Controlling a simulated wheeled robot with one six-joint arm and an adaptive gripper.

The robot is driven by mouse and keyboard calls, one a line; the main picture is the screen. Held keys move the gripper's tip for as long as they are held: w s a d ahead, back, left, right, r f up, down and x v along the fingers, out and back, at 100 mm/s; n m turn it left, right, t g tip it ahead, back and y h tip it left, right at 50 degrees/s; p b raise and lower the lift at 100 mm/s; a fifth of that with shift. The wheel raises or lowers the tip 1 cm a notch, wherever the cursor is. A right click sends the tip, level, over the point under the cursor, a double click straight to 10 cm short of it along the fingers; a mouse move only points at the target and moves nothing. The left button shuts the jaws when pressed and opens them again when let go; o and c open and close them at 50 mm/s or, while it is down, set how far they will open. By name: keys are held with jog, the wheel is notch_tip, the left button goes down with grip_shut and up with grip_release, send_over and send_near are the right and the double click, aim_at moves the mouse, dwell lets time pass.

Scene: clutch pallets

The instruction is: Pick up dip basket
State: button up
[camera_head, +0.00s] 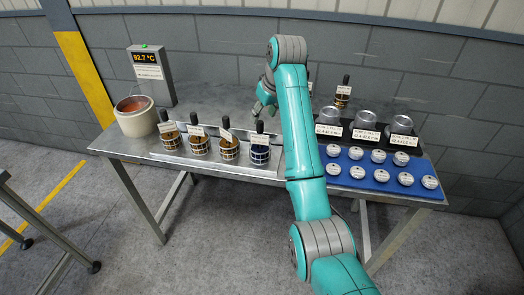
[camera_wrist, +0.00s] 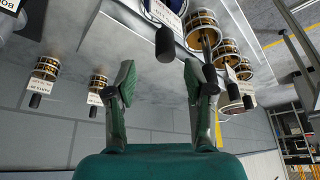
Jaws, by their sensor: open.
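Several dip baskets stand in a row on the metal table, each with an upright black handle and a white label. The rightmost, a dark blue and white basket (camera_head: 260,155), is nearest my gripper (camera_head: 264,108). In the wrist view my gripper (camera_wrist: 160,78) is open and empty. The black handle (camera_wrist: 165,45) of the blue basket (camera_wrist: 163,10) shows ahead of the gap between the fingertips, apart from both. Gold-brown baskets (camera_head: 229,149) stand to its left; they also show in the wrist view (camera_wrist: 203,29). Most of the blue basket is cut off in the wrist view.
A cream pot (camera_head: 136,118) of reddish contents and a temperature display (camera_head: 151,75) stand at the left. A blue mat (camera_head: 345,177) with several round pieces and grey cups (camera_head: 364,118) lies at the right. Another basket (camera_head: 343,98) stands at the back, with a grey wall behind.

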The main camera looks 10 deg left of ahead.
aim_at(261, 122)
jog(key=x, duration=0.2)
jog(key=s+x, duration=0.1)
jog(key=x, duration=0.1)
jog(key=shift+f, duration=0.55)
jog(key=shift+w+a+f, duration=0.15)
jog(key=shift+w+f, duration=0.05)
jog(key=shift+f, duration=0.25)
jog(key=shift+c, duration=0.2)
grip_shut()
jog(key=shift+w+r, duration=0.1)
jog(key=shift+r, duration=0.1)
